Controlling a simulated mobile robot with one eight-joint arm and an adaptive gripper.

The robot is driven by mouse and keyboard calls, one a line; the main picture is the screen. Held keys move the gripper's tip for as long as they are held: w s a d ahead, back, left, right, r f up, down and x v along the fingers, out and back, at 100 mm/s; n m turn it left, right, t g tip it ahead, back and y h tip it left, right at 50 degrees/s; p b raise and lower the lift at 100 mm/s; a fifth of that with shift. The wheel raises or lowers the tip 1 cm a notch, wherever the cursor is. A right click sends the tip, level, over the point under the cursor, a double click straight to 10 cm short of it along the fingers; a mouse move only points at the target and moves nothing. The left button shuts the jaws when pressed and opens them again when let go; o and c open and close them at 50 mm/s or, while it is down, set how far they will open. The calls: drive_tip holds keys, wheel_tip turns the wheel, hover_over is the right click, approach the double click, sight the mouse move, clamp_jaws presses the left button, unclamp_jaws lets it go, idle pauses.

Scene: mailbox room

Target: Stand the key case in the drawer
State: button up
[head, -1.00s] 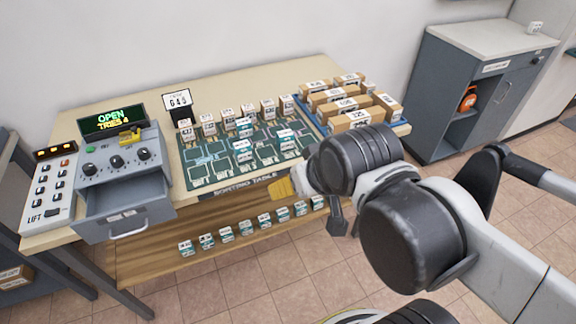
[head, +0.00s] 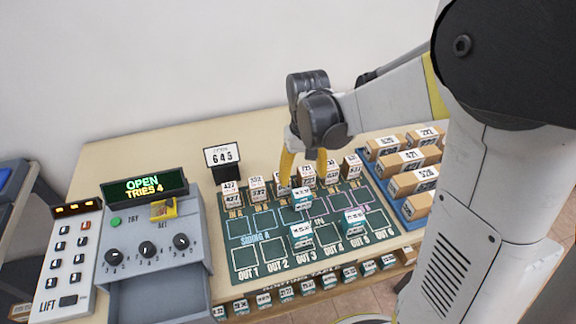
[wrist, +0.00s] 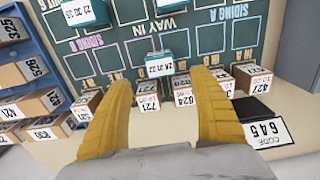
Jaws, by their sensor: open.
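The grey lock box (head: 155,250) stands at the left of the table, its display reading OPEN, TRIES 4. Its drawer (head: 160,298) is pulled out at the front; the part of its inside that shows looks empty, and its front is cut off by the picture edge. A small yellow object (head: 163,209), possibly the key case, sits on top of the box above the dials. My gripper (head: 304,170) is open above the back of the green board, well right of the lock box. In the wrist view its yellow fingers (wrist: 160,82) are apart, with a teal-and-white block (wrist: 160,65) beyond them.
Numbered small boxes (head: 258,188) line the back of the green board (head: 240,228), near my fingers. A 645 sign (head: 222,156) stands between them and the lock box. A blue tray (head: 372,180) of cartons is at right. A LIFT panel (head: 72,265) is far left.

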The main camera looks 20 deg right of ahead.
sight(302, 193)
drive_tip(key=f, duration=0.1)
drive_tip(key=f+b, duration=0.1)
drive_tip(key=f, duration=0.2)
drive_tip(key=shift+s+f+b, duration=0.25)
drive_tip(key=shift+b, duration=0.1)
wheel_tip(302, 193, down, 6)
drive_tip(key=b, duration=0.3)
drive_tip(key=shift+w+r, duration=0.1)
drive_tip(key=shift+w, duration=0.05)
drive_tip(key=shift+r, duration=0.1)
drive_tip(key=shift+c, duration=0.2)
drive_tip(key=c, duration=1.4)
